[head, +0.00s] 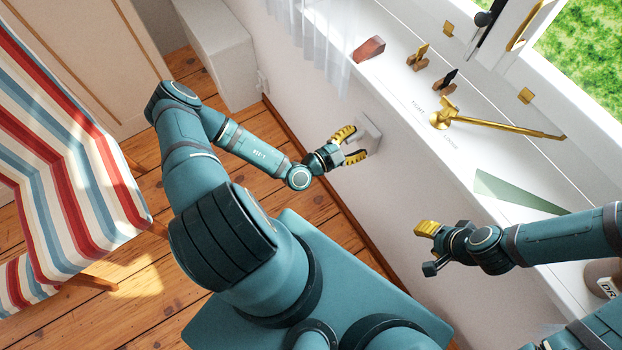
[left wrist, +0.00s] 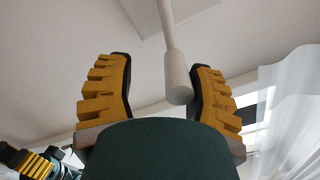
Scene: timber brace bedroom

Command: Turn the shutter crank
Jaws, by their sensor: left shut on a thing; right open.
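The shutter crank's white fitting (head: 371,133) is on the wall below the sill. In the left wrist view a thin white rod comes down to a thicker round handle (left wrist: 178,78). My left gripper (head: 349,146) is at the fitting, its yellow fingers on either side of the handle. In the head view the handle is mostly hidden by the gripper. My right gripper (head: 426,249) is open and empty, in front of the wall below the sill.
The sill holds a brass lever (head: 485,123), small wooden pieces (head: 418,57), a reddish block (head: 369,49) and a green wedge (head: 515,193). A white curtain (head: 318,40) hangs left of them. A striped chair (head: 65,150) stands at left. Wood floor shows between.

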